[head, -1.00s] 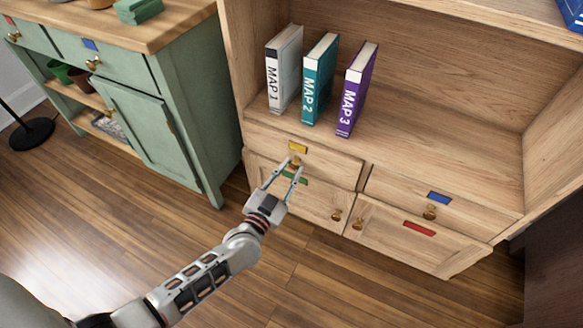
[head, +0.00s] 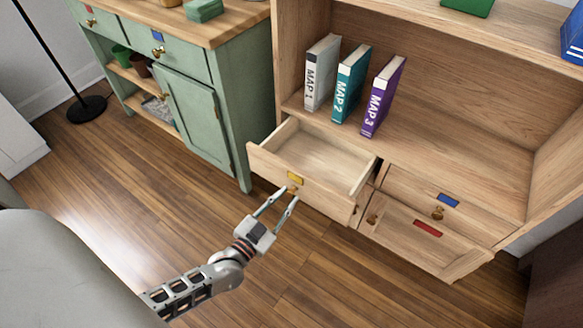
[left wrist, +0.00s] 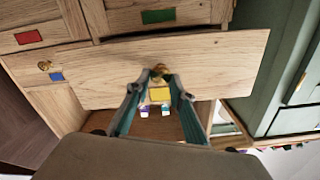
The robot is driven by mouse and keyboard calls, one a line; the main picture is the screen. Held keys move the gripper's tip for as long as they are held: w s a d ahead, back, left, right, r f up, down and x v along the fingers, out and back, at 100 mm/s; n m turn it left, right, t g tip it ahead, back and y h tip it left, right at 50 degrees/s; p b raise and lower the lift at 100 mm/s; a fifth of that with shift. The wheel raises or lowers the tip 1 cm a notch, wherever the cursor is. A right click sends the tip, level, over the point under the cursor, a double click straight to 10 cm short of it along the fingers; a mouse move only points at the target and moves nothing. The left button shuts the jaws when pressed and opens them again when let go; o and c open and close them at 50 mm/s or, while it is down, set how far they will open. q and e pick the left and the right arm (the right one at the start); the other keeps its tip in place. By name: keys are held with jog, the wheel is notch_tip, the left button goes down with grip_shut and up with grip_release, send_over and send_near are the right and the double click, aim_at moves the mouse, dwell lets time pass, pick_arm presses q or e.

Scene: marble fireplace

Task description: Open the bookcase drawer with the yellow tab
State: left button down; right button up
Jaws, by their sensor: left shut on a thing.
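The bookcase drawer (head: 312,192) with the yellow tab (head: 295,177) stands pulled out, and its inside looks empty. My left gripper (head: 286,194) is at its front, shut on the small brass knob (head: 293,188) below the tab. In the left wrist view the gripper (left wrist: 160,76) has its fingers on either side of the knob (left wrist: 160,69), with the yellow tab (left wrist: 160,94) between them. The drawer front (left wrist: 215,68) spans the middle of that view. My right gripper is not in view.
A drawer with a blue tab (head: 447,200) and a door with a red tab (head: 428,228) are shut at the right. Several map books, including MAP 2 (head: 348,88), stand above. A green cabinet (head: 195,115) is at left. Floor in front is clear.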

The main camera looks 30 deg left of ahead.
pick_arm(q)
jog(key=shift+s, duration=0.7)
jog(key=c, duration=1.8)
grip_release()
jog(key=shift+o, duration=0.2)
jog(key=shift+s, duration=0.1)
jog(key=s, duration=1.1)
jog(key=shift+s+a, duration=0.2)
jog(key=shift+s, duration=0.2)
